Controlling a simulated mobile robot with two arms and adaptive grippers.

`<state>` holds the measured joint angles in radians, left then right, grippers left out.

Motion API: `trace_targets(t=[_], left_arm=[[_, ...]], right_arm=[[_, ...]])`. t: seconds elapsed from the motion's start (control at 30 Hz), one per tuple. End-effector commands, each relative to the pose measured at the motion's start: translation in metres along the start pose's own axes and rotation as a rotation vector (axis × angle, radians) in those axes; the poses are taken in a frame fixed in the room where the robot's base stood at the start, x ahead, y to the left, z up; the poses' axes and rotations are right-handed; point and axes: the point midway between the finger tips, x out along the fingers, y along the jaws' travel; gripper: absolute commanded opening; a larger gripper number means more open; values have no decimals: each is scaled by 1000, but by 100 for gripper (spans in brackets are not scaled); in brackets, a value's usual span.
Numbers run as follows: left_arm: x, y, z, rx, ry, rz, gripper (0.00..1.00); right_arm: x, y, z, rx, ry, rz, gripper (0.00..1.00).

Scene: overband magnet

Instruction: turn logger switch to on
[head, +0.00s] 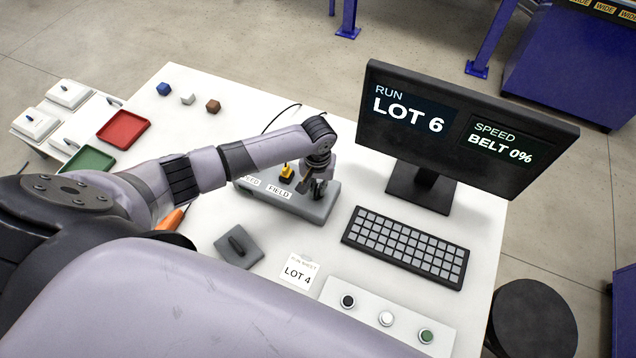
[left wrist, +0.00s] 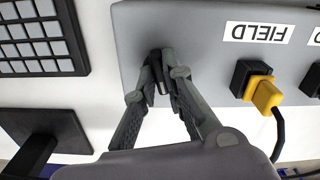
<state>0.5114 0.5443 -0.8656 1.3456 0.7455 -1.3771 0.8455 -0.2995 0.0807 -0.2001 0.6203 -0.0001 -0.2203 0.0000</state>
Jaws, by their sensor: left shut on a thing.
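My left gripper (head: 314,186) reaches down to the right end of a grey connector box (head: 322,205) on the white table. In the left wrist view its fingertips (left wrist: 162,76) are closed together on a small black switch part (left wrist: 161,82) that stands out of the box face (left wrist: 190,50). The fingers hide most of this part, so its position cannot be read, and no label shows beside it. A yellow plug (left wrist: 267,96) sits in a black socket below the FIELD label (left wrist: 256,33). My right gripper is not in view.
A monitor (head: 428,185) stands right of the box, reading RUN LOT 6 and BELT 0%. A keyboard (head: 406,246), a dark block with a handle (head: 240,262), a LOT 4 card (head: 298,272) and a button panel (head: 366,313) lie nearer. Trays and small cubes are at left.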

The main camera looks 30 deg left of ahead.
Motion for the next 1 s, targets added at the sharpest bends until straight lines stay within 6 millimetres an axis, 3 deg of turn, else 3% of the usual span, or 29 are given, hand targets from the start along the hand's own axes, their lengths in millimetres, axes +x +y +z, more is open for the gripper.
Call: trace_targets(t=[0.6,1.0], left_arm=[[-2,0,0,-211,-1,1,0],[0,0,0,-244,1,0,0]], right_arm=[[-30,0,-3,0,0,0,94],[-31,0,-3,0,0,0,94]])
